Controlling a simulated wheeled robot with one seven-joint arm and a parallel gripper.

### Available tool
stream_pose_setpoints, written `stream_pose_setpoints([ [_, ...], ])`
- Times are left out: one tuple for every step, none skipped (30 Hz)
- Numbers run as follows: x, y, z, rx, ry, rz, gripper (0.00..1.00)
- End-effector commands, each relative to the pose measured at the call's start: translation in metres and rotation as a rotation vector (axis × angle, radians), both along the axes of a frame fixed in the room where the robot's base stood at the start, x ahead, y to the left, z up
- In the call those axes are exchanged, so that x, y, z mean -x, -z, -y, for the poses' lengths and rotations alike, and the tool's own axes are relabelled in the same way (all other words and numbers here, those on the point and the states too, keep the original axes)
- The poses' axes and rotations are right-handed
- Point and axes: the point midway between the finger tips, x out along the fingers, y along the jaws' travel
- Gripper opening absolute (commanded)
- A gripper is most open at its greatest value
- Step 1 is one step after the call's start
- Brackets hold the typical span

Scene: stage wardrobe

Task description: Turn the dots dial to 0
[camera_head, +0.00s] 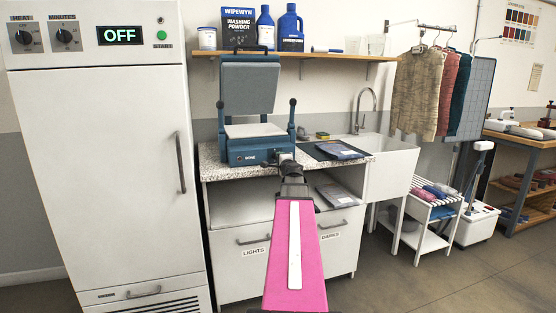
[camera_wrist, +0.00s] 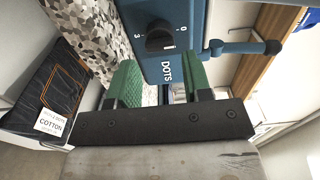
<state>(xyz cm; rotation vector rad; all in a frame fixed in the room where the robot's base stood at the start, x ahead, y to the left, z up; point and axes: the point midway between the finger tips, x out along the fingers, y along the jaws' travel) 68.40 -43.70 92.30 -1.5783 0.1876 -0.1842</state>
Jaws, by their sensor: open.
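The dots dial (camera_wrist: 160,40) is a black round knob on the blue front of the press in the wrist view, with the word DOTS beside it. Marks 3 and 0 stand on either side of it; its exact pointing is too small to tell. The blue press (camera_head: 250,153) stands open on the speckled counter in the head view. My gripper (camera_wrist: 160,85) is open, its two green-padded fingers apart and empty, short of the dial and not around it. In the head view my arm hides the dial at the press's front right.
The sink (camera_head: 392,172) is right of the counter (camera_head: 212,170). A tall white cabinet (camera_head: 100,170) with an OFF display stands left. A shelf (camera_head: 340,57) with bottles hangs above.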

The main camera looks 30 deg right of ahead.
Motion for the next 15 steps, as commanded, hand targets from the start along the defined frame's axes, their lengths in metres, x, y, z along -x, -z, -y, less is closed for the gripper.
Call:
stream_pose_setpoints([
  [0.015,0.000,-0.005,0.000,0.000,0.000,0.45],
  [0.020,0.000,-0.007,0.000,0.000,0.000,0.45],
  [0.028,0.000,-0.009,0.001,-0.001,0.000,0.45],
  [0.033,0.000,-0.010,0.001,-0.001,0.000,0.45],
  [0.038,0.000,-0.011,0.001,-0.001,0.000,0.45],
  [0.044,0.000,-0.013,0.001,-0.001,0.000,0.45],
  [0.048,0.000,-0.013,0.001,0.000,0.000,0.45],
  [0.052,0.000,-0.014,0.001,0.000,0.000,0.45],
  [0.055,0.000,-0.014,0.001,0.000,0.000,0.45],
  [0.057,0.000,-0.015,0.001,-0.001,0.000,0.45],
  [0.059,0.000,-0.015,0.001,-0.001,0.000,0.45],
  [0.060,0.000,-0.015,0.001,-0.001,0.000,0.45],
  [0.060,0.000,-0.015,0.001,-0.001,0.000,0.45],
  [0.060,0.000,-0.015,0.001,-0.002,0.000,0.45],
  [0.060,0.000,-0.015,0.001,-0.002,0.000,0.45],
])
